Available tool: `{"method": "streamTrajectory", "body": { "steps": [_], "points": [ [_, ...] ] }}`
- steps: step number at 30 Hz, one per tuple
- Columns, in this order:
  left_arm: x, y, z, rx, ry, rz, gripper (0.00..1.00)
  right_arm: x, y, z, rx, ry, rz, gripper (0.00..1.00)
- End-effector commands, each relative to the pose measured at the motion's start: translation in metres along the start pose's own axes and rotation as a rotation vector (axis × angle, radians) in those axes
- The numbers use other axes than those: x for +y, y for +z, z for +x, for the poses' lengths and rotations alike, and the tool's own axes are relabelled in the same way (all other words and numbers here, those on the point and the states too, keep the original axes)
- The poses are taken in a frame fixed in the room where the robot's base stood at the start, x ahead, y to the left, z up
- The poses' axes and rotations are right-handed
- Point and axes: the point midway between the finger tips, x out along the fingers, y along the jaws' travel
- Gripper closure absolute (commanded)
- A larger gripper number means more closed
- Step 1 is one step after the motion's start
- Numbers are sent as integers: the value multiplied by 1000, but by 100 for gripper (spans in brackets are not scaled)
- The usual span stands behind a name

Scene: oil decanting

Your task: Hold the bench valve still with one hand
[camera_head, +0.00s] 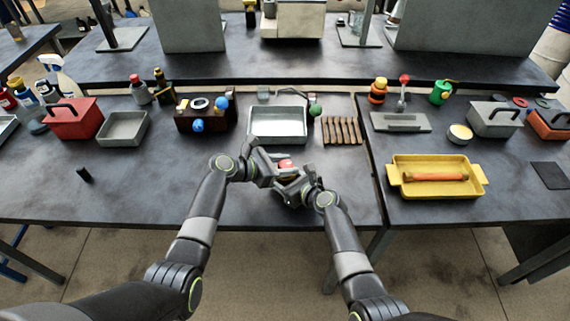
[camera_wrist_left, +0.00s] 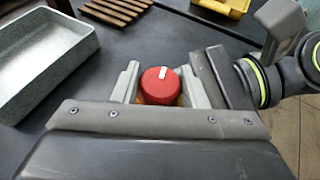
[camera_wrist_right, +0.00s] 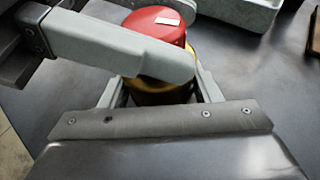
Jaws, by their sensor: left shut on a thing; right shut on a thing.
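The bench valve has a red round knob (camera_head: 286,164) with a white mark, on a yellow-brass body (camera_wrist_right: 160,90). It stands upright near the front of the middle table. My left gripper (camera_head: 270,168) comes in from the left and is shut on the red knob, which shows between its fingers in the left wrist view (camera_wrist_left: 159,86). My right gripper (camera_head: 290,182) is shut on the brass body lower down. In the right wrist view a pale finger of my left gripper crosses in front of the valve and hides part of it. The valve's base is hidden.
A grey metal tray (camera_head: 278,139) lies just behind the valve, with a wooden slatted rack (camera_head: 342,131) to its right. A yellow tray (camera_head: 412,187) sits on the right table. A small black object (camera_head: 84,174) lies on the left; the table around it is clear.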

Motion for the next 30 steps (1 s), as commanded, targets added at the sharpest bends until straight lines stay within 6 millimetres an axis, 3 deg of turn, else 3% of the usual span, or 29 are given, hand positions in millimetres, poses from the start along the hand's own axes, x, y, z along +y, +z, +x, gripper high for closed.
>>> {"method": "streamTrajectory", "body": {
  "steps": [12, 28, 29, 30],
  "points": [
    [2, -2, 0, 6, -179, 77, 84, 1, 0, 0, 0, 3, -1, 80],
    [1, -2, -1, 3, -203, 86, 84, 1, 0, 0, -1, 3, 0, 80],
    [1, -2, -1, 3, -203, 86, 57, 1, 0, 0, -1, 3, 0, 80],
    [1, -2, -1, 3, -203, 86, 52, 1, 0, 0, -1, 3, 0, 80]
  ]
}}
